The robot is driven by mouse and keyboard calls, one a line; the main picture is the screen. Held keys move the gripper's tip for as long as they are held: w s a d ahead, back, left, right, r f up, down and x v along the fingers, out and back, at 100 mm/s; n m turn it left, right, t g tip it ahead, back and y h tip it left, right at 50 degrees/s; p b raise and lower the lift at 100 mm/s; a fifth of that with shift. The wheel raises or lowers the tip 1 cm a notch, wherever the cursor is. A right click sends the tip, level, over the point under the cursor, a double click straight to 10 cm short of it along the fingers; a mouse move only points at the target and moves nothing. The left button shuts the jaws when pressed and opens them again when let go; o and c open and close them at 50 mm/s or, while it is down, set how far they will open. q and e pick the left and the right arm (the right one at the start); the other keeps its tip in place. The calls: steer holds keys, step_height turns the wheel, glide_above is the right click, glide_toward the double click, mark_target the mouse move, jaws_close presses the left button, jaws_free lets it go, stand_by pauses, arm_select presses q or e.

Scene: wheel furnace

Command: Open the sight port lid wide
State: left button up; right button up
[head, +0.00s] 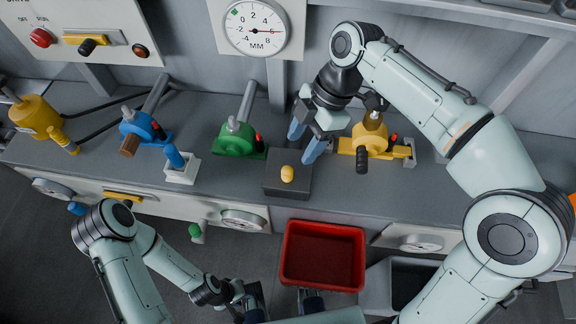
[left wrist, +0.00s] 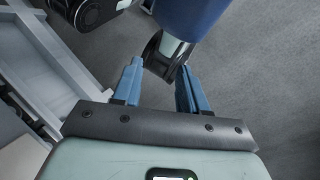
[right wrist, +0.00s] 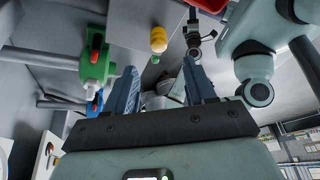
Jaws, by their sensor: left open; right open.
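A dark grey block (head: 268,187) with a yellow knob (head: 287,173) sits at the front of the bench. It may be the sight port lid, but I cannot tell for sure. It looks closed and flat. My right gripper (head: 305,143) is open and empty, just behind and right of the knob. In the right wrist view the knob (right wrist: 158,39) lies beyond the open fingers (right wrist: 160,80), apart from them. My left gripper (head: 252,298) is low in front of the bench, partly hidden. In the left wrist view its fingers (left wrist: 157,85) are open with nothing between them.
A green valve (head: 237,138) stands left of the block and a yellow valve (head: 370,140) right of it. A blue valve (head: 140,128) is farther left. A red bin (head: 322,228) stands below the bench front. A dial gauge (head: 256,27) hangs on the back wall.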

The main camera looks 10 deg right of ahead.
mark_target(289, 169)
steer(key=b+x, duration=0.1)
steer(key=x, duration=0.9)
steer(key=shift+f+b, duration=0.1)
steer(key=shift+b, duration=0.3)
jaws_close()
